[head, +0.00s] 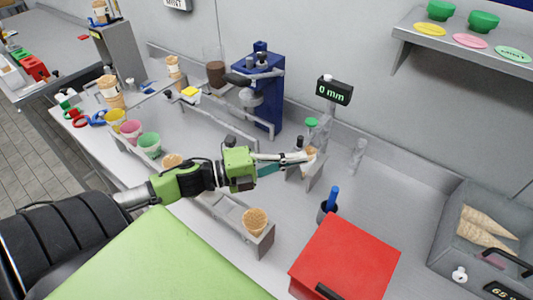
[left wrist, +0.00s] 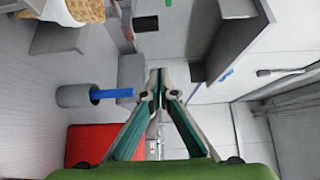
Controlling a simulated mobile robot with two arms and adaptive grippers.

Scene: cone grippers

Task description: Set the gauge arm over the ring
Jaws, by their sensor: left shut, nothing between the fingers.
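The gauge shows a black display reading "0 mm" (head: 334,92) on a post at the back of the counter. A green knob (head: 311,122) stands just below and left of the display, by grey gauge parts. I cannot clearly tell the gauge arm from its post. A small grey stand (head: 306,178) below them has a tan cone piece at its top; the ring there is mostly hidden by my fingers. My left gripper (head: 303,157) is shut and empty, its tips beside that stand. In the left wrist view its fingertips (left wrist: 160,75) meet.
A red box (head: 345,262) and a dark cup with a blue stick (head: 328,210) stand in front right of the stand. A blue machine (head: 258,90) is behind left. A rack with a cone (head: 255,220) lies below my arm. A grey cone bin (head: 485,235) is at right.

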